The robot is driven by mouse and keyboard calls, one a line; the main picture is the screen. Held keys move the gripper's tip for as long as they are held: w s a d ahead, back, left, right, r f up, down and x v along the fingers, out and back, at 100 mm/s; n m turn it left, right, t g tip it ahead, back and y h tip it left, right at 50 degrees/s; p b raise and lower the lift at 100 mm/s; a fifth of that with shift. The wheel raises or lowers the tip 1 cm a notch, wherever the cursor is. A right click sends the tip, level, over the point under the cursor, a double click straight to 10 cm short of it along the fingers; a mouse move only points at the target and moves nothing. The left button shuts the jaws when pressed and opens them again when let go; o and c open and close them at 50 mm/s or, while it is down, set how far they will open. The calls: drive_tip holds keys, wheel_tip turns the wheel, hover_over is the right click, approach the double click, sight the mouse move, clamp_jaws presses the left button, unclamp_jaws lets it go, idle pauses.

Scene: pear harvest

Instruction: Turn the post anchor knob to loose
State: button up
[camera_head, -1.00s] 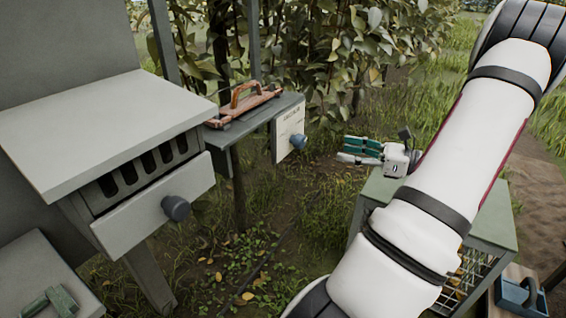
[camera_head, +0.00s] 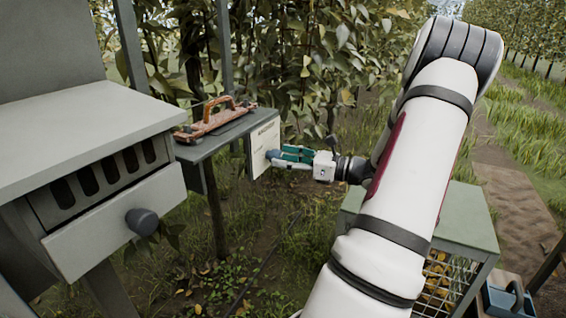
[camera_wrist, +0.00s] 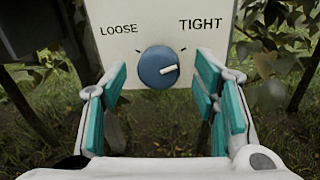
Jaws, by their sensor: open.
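The post anchor knob (camera_wrist: 158,67) is a round blue dial on a pale panel (camera_wrist: 205,12) marked LOOSE on the left and TIGHT on the right. Its white pointer line points right and slightly up, towards the TIGHT side. My gripper (camera_wrist: 160,90) is open, with teal pads on either side of the knob; I cannot tell whether either pad touches it. In the head view my gripper (camera_head: 285,154) is at the panel's face (camera_head: 262,142), and the knob (camera_head: 271,155) shows partly at its fingertips.
A shelf (camera_head: 226,134) beside the panel holds an orange-brown handled tool (camera_head: 212,118). A grey cabinet drawer with a dark knob (camera_head: 142,221) stands at left. A green-topped crate (camera_head: 462,215) and blue tray (camera_head: 505,302) are at lower right. Foliage hangs behind the panel.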

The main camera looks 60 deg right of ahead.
drive_tip(key=shift+w+a, duration=0.1)
drive_tip(key=shift+w, duration=0.4)
drive_tip(key=c, duration=1.2)
drive_tip(key=shift+o, duration=0.2)
